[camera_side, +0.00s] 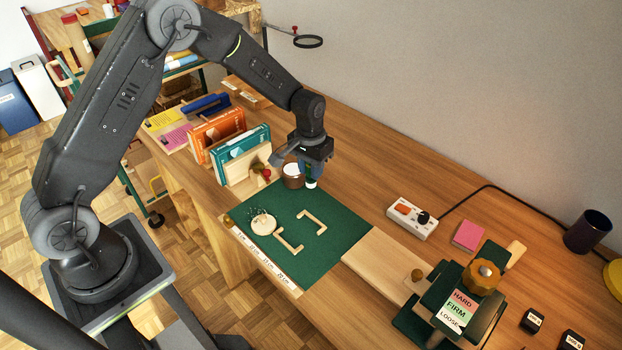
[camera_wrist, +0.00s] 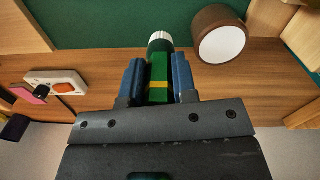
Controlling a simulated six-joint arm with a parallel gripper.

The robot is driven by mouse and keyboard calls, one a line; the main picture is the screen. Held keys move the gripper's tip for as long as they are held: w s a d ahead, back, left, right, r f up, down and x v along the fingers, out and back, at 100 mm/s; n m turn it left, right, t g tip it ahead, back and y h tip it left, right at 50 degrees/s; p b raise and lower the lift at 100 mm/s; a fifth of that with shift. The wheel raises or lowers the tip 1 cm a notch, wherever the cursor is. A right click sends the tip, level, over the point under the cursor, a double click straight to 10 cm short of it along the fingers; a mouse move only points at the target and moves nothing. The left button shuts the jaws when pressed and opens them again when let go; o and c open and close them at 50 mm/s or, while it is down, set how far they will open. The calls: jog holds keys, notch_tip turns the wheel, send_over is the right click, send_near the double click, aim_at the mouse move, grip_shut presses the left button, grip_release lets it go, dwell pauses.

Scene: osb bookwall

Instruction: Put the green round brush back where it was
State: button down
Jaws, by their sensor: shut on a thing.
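My gripper (camera_side: 310,172) is shut on the green round brush (camera_wrist: 158,72), one blue-grey finger on each side of its green handle with a yellow band. The brush's pale round end (camera_side: 311,184) points down, above the far edge of the green mat (camera_side: 345,232). The side view mostly hides the handle behind the fingers. In the wrist view the pale end lies beyond the fingertips, against the mat and clear of the brown jar. I cannot tell the exact gap below it.
A brown jar with a pale top (camera_side: 293,177) stands just left of my gripper. Books (camera_side: 240,150) stand left, a white switch box (camera_side: 411,216) right.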

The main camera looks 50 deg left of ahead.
jog(key=shift+f, duration=2)
jog(key=shift+f, duration=0.1)
jog(key=c, duration=0.9)
grip_release()
